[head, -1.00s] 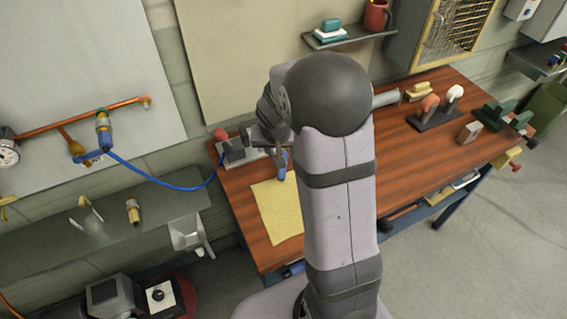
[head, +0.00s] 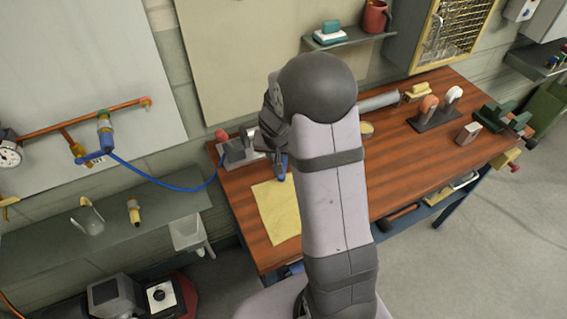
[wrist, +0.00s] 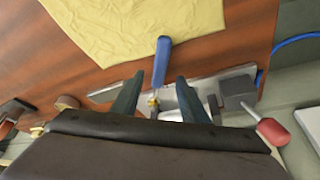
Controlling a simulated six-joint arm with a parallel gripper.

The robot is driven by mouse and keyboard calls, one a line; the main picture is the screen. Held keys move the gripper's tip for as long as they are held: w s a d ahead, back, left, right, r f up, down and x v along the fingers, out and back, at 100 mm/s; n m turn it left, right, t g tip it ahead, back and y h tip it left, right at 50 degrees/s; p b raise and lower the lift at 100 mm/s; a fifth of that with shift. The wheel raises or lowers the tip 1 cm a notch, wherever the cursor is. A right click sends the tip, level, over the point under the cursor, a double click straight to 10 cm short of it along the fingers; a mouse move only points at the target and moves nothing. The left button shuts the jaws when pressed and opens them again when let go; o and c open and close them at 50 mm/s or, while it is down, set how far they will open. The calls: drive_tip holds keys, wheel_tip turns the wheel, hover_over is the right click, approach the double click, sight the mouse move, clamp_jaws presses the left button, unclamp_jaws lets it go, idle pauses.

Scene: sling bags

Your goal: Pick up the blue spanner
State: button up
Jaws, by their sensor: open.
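A blue-handled tool, which looks like the blue spanner (wrist: 162,55), shows in the wrist view between and beyond my fingers. Its handle points toward the yellow cloth, and its other end shows yellow and metal parts near a grey metal plate. In the head view a small part of the blue handle (head: 282,168) shows beside my arm. My gripper (wrist: 159,77) is open, with one finger on each side of the tool in the picture. I cannot tell whether the fingers are level with it or above it. My arm hides part of this area in the head view.
A yellow cloth (head: 277,209) lies on the wooden bench (head: 405,165). A metal device with a red knob (head: 221,135) and a blue hose (head: 165,183) are at the bench's left end. A dark stand (head: 436,122) and a green vise (head: 494,116) are at the right.

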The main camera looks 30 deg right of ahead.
sight(284, 162)
drive_tip(key=shift+x, duration=2)
drive_tip(key=shift+c, duration=0.3)
clamp_jaws()
drive_tip(key=shift+r, duration=0.15)
wheel_tip(284, 162, up, 10)
drive_tip(key=shift+p, duration=0.35)
